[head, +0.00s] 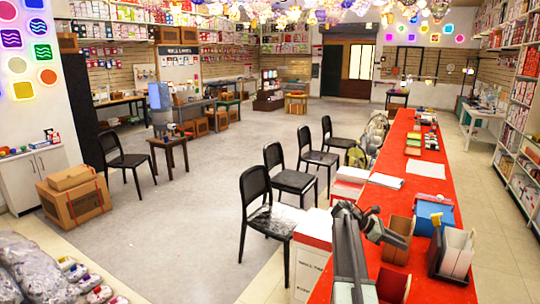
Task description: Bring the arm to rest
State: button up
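My arm (349,260) rises from the bottom edge of the head view, right of centre. It bends at the top, and my gripper (388,232) points to the right over the near part of the long red counter (447,177). The gripper is small and dark here, and I cannot make out whether its fingers are apart. I see nothing clearly held in it. The arm hides part of the counter behind it.
White papers (426,170) lie farther along the counter. Black chairs (268,212) line its left side. The grey floor (190,235) is largely open.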

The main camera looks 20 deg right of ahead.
jog(key=w+a+f+t+y, duration=0.1)
jog(key=w+a+f+t, duration=0.15)
jog(key=a, duration=0.95)
jog(key=w+a+f+t+y, duration=0.1)
jog(key=w+a+f+t, duration=0.15)
jog(key=a, duration=0.85)
jog(key=w+a+f+t+y, duration=0.1)
jog(key=w+a+f, duration=0.25)
jog(key=a, duration=0.85)
jog(key=s+a+f+m+y, duration=0.1)
jog(key=s+a+m+y, duration=0.1)
jog(key=a, duration=0.5)
jog(key=s+a+f+m+y, duration=0.2)
jog(key=a+m, duration=0.3)
jog(key=a, duration=0.3)
jog(key=s+a+f+m+t+y, duration=0.1)
jog(key=s+a+f+m+y, duration=0.1)
jog(key=a, duration=0.6)
jog(key=shift+s+m+y, duration=0.8)
jog(key=shift+s+m, duration=0.3)
jog(key=shift+s, duration=0.05)
